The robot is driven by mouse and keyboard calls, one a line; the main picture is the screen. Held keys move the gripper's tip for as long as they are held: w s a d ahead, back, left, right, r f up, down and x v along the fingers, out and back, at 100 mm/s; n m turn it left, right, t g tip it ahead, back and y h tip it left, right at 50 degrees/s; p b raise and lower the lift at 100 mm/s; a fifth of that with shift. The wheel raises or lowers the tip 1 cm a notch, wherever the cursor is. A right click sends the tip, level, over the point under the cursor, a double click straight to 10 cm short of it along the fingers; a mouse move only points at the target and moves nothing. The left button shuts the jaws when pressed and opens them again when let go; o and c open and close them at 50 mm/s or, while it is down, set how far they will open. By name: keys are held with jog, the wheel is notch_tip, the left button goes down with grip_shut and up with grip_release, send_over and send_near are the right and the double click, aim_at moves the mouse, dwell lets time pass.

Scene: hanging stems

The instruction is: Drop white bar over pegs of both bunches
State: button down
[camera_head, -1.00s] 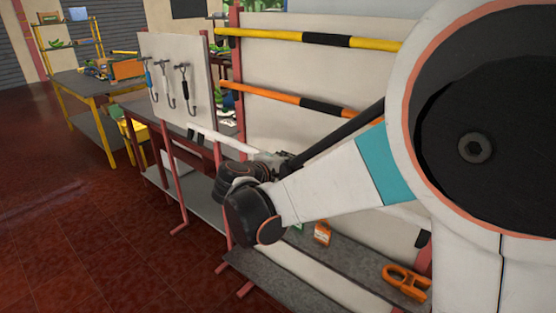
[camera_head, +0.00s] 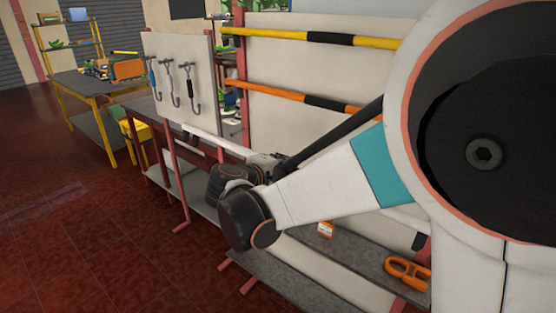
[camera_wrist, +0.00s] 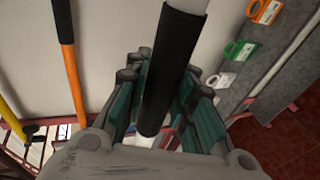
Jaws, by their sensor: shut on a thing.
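My gripper (camera_head: 264,163) is shut on a white bar (camera_head: 212,139), seen in the head view. The bar points away to the left, below a pale panel of hooks. In the wrist view the bar's black section (camera_wrist: 168,75) lies between my fingers (camera_wrist: 165,95), with a white part (camera_wrist: 188,6) beyond. My wrist and arm hide the near part of the bar in the head view. I cannot pick out pegs or bunches for certain; several hooks (camera_head: 175,87) hang on the pale panel (camera_head: 205,60).
A yellow bar (camera_head: 265,34) and an orange bar (camera_head: 270,91), both with black middles, lie across a white rack panel (camera_head: 275,63). An orange clamp-like thing (camera_head: 405,271) sits on the grey lower shelf (camera_head: 365,260). Open red floor (camera_head: 70,230) lies at left.

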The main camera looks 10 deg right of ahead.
jog(key=s+a, duration=0.6)
jog(key=a, duration=0.1)
jog(key=shift+s, duration=0.3)
dwell(0.6)
jog(key=shift+d, duration=0.1)
jog(key=w+d, duration=0.5)
jog(key=s+d+f+n+t+y, duration=0.2)
jog(key=d+f+n+y, duration=0.2)
jog(key=d+f, duration=0.3)
jog(key=d, duration=0.4)
jog(key=shift+s, duration=0.4)
